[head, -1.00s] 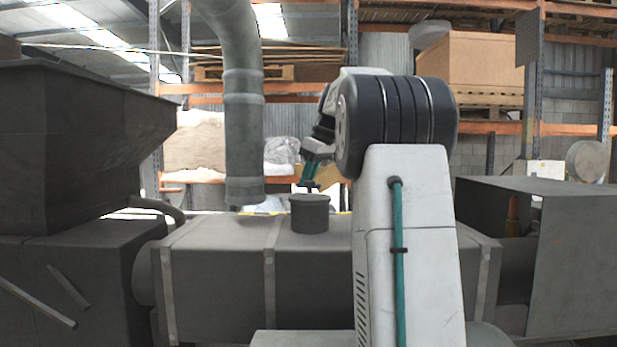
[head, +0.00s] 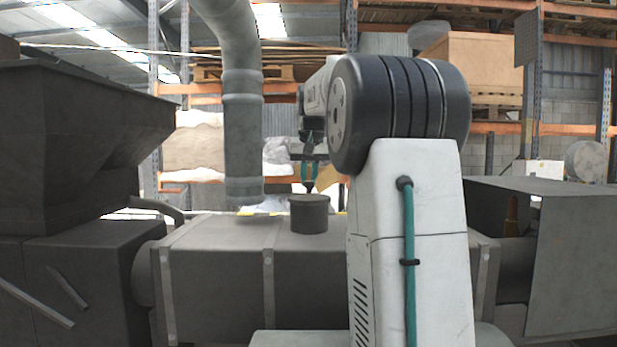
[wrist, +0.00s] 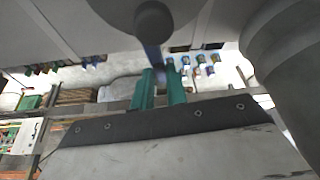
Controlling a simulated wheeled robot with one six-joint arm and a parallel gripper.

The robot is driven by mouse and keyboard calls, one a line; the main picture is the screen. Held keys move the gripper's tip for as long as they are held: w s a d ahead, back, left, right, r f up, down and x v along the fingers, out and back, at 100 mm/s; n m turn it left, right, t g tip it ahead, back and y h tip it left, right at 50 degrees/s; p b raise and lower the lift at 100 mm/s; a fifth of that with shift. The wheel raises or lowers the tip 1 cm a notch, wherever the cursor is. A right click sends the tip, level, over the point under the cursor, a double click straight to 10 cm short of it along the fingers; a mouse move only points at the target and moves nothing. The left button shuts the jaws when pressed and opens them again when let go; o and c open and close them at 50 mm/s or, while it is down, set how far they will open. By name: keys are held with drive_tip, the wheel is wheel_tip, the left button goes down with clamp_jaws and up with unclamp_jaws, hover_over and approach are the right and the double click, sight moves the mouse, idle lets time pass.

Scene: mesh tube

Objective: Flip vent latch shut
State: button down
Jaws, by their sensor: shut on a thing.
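The vent port (head: 309,215) is a short dark grey cylinder with a wider rim, upright on top of the long grey barrel. It shows in the wrist view as a dark round shape (wrist: 153,20). My gripper (head: 309,185), with green fingers, points down just above the rim in the head view. In the wrist view its fingers (wrist: 160,75) are close together around a thin dark piece (wrist: 157,58) that reaches toward the port. This piece looks like the latch, but its shape and angle are mostly hidden. I cannot tell whether the latch is shut.
A thick grey duct (head: 243,130) hangs left of my gripper. A large grey hopper (head: 75,140) stands at the far left. The barrel (head: 215,275) runs across below, and an open grey box (head: 575,260) stands at right. Storage racks fill the back.

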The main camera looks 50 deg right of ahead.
drive_tip(key=shift+m+g, duration=0.3)
drive_tip(key=shift+m, duration=0.6)
drive_tip(key=shift+h, duration=0.3)
drive_tip(key=c, duration=1.4)
unclamp_jaws()
drive_tip(key=v, duration=0.7)
drive_tip(key=shift+r, duration=0.4)
